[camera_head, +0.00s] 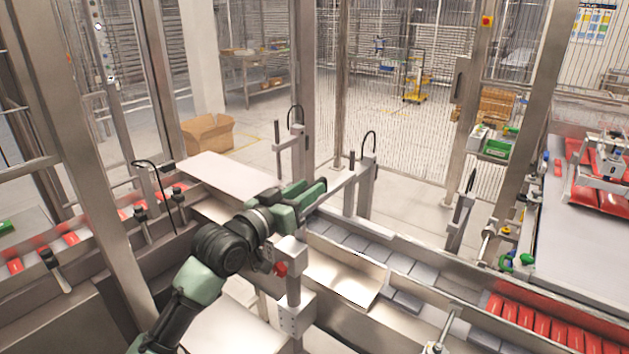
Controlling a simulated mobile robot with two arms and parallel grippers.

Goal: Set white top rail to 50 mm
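My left arm comes in from the lower left, and its green-and-black gripper (312,193) is over the middle of the conveyor. The gripper is at the near end of a pale grey rail bar (342,191), which runs back to a grey post (368,185). The gripper overlaps the bar's end, so I cannot tell whether it touches it or how far its fingers are apart. Below it stands a pale upright post (293,285) with a red knob (281,268) at its side. No scale or millimetre reading is legible. My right gripper is not in view.
Grey blocks (405,300) and red packs (540,325) lie in the conveyor channel. A pale flat plate (228,172) lies behind my gripper. Metal frame posts (95,185) stand close on the left. A green-handled fitting (517,262) is at the right.

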